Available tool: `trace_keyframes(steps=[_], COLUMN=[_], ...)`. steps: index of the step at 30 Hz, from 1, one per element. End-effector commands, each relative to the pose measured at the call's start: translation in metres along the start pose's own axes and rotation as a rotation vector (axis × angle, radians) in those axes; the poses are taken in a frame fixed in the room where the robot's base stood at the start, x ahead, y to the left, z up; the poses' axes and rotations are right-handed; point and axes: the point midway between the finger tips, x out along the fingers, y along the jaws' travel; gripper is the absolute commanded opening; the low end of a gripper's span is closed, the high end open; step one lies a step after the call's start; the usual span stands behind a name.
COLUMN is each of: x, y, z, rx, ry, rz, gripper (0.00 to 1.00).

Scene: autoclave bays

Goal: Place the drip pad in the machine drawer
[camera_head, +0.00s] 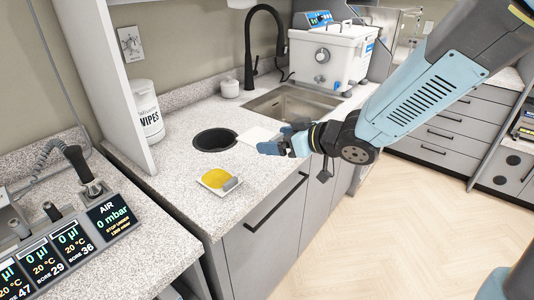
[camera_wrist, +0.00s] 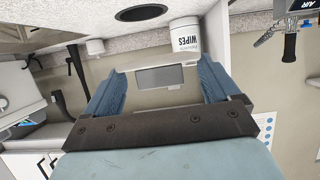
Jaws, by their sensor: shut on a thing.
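My gripper (camera_head: 274,147) is above the speckled counter, near the front of the sink. It is shut on a small flat white pad with a grey middle, which I take to be the drip pad (camera_wrist: 161,77); in the wrist view it sits between the two blue fingers (camera_wrist: 163,85). In the head view a white flat piece (camera_head: 258,135) shows just beyond the fingers, partly hidden by them. No open drawer shows. A closed grey drawer front (camera_head: 262,228) with a long black handle is under the counter; I cannot tell which drawer is the machine drawer.
A yellow sponge (camera_head: 217,179) lies on a white dish left of my gripper, near a round black hole (camera_head: 214,139). A wipes tub (camera_head: 148,124), black tap (camera_head: 249,60), sink (camera_head: 300,104) and white bath unit (camera_head: 325,60) stand behind. Floor at right is clear.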

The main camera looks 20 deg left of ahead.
Motion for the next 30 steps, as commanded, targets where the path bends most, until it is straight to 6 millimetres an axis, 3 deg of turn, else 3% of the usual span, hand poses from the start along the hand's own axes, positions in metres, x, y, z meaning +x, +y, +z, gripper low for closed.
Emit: trace_keyframes(steps=[16, 30], x=[0.060, 0.101], y=[0.063, 0.094], z=[0.016, 0.051], rx=[0.003, 0.001], ry=[-0.001, -0.001], rz=[-0.003, -0.003], gripper=[0.60, 0.60])
